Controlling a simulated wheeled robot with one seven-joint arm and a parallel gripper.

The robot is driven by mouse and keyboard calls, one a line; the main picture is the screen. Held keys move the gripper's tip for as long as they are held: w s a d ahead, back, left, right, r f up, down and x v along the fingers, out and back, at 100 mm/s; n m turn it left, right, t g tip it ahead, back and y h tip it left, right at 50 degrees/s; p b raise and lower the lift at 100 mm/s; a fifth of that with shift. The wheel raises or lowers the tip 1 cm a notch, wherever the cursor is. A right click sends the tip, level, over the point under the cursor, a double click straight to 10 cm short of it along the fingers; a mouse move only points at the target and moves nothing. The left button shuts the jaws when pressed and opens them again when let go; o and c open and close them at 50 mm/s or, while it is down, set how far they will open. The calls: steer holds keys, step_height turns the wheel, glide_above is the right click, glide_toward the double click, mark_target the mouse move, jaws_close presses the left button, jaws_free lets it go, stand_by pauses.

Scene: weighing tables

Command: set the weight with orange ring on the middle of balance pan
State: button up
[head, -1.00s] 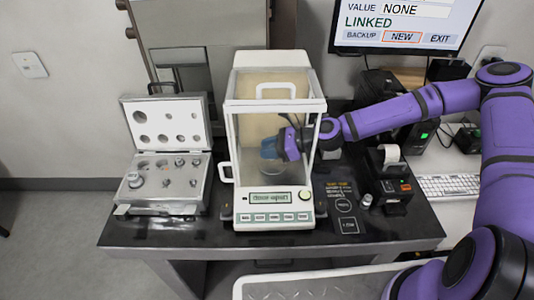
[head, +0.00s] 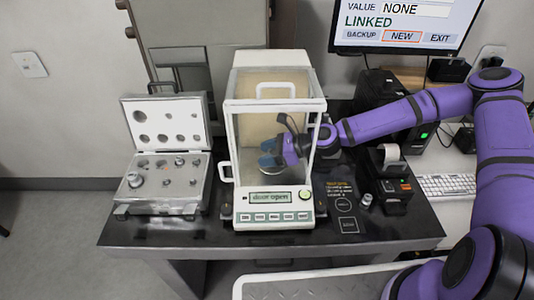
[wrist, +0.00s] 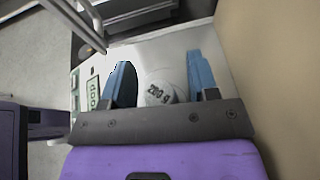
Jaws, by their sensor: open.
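My gripper (head: 267,154) reaches through the right side of the glass balance (head: 229,130) into its chamber. Its blue fingers are open. In the wrist view a pale round weight marked "200 g" (wrist: 158,88) sits between the spread fingers (wrist: 162,85), low in the chamber. No orange ring can be made out on it. The balance pan (head: 274,171) shows only partly below the fingers in the head view, so I cannot tell how well centred the weight is. The balance display (head: 270,197) reads "door open".
An open weight case (head: 122,197) with several weights stands at the left. A small metal weight (head: 366,200) stands on the dark table right of the balance, near the printer (head: 391,177). The chamber's glass walls and frame surround my gripper closely.

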steer(key=v, duration=1.2)
steer(key=shift+w+d+r, duration=0.1)
steer(key=shift+r, duration=0.05)
